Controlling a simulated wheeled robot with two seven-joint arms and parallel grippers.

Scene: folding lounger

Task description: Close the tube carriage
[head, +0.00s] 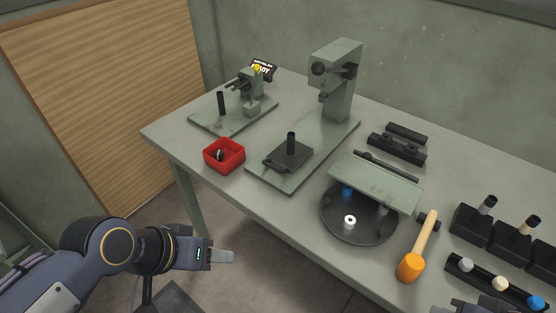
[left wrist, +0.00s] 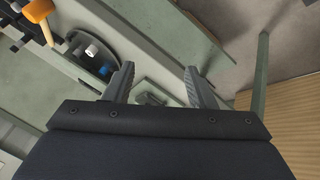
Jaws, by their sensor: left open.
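On the larger green press (head: 338,75), a dark sliding carriage (head: 285,157) with an upright black handle (head: 291,143) sits at the front of the base plate, apart from the press column. A smaller green machine (head: 250,92) at the back left also has an upright black handle (head: 221,103) on its plate; I cannot tell for sure which one is the tube carriage. My left gripper (head: 224,257) is open and empty, off the table's front edge and well short of both handles. Its spread fingers show in the left wrist view (left wrist: 158,85). A part of my right arm shows at the bottom right; its jaws cannot be made out.
A red bin (head: 224,155) stands at the table's front edge. A dark round tray (head: 345,228) under a tilted green plate (head: 377,180) holds small pieces. An orange mallet (head: 411,266) and black tube blocks (head: 474,225) lie to the right.

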